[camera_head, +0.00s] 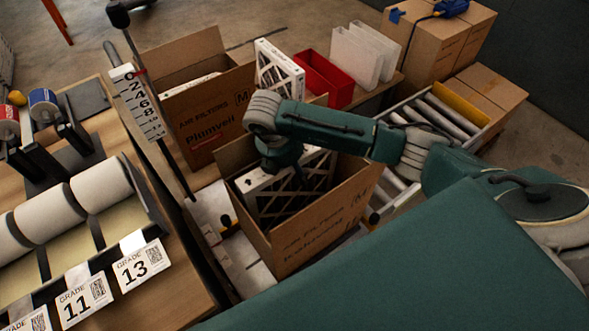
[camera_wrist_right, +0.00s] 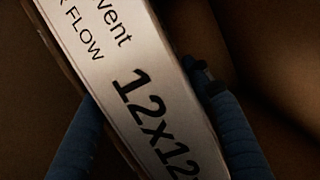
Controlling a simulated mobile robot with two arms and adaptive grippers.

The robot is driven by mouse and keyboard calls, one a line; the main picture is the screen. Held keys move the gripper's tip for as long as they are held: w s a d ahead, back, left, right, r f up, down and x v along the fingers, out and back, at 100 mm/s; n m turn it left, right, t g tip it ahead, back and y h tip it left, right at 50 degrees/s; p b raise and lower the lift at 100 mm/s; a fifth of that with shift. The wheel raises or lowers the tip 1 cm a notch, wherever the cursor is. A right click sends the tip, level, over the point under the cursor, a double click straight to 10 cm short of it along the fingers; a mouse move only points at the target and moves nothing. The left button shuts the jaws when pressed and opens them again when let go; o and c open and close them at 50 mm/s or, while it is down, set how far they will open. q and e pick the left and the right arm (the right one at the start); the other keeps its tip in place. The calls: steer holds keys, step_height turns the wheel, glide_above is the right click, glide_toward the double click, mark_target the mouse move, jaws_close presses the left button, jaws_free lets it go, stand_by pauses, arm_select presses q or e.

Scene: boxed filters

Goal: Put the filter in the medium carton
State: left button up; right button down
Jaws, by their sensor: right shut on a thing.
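A white-framed filter (camera_head: 315,178) with a dark pleated face is inside the open front carton (camera_head: 318,228), tilted. My right gripper (camera_head: 284,160) reaches down into this carton and is shut on the filter's edge. In the right wrist view the blue fingers press both sides of the filter frame (camera_wrist_right: 135,80), printed "12x12"; brown carton walls surround it. My left gripper is not in view.
Another filter (camera_head: 278,70) stands upright behind the cartons, beside a red bin (camera_head: 324,78) and white panels (camera_head: 363,55). A roller conveyor (camera_head: 440,112) and closed boxes (camera_head: 440,45) are at the right. A rack of rolls (camera_head: 65,210) and a height scale (camera_head: 138,103) are left.

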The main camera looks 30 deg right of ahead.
steer(key=c, duration=0.8)
jaws_free()
steer(key=v, duration=0.8)
steer(key=shift+w+r, duration=0.15)
steer(key=shift+r, duration=0.2)
steer(key=shift+p+v, duration=0.5)
steer(key=shift+v, duration=1.75)
steer(key=shift+d+r, duration=0.1)
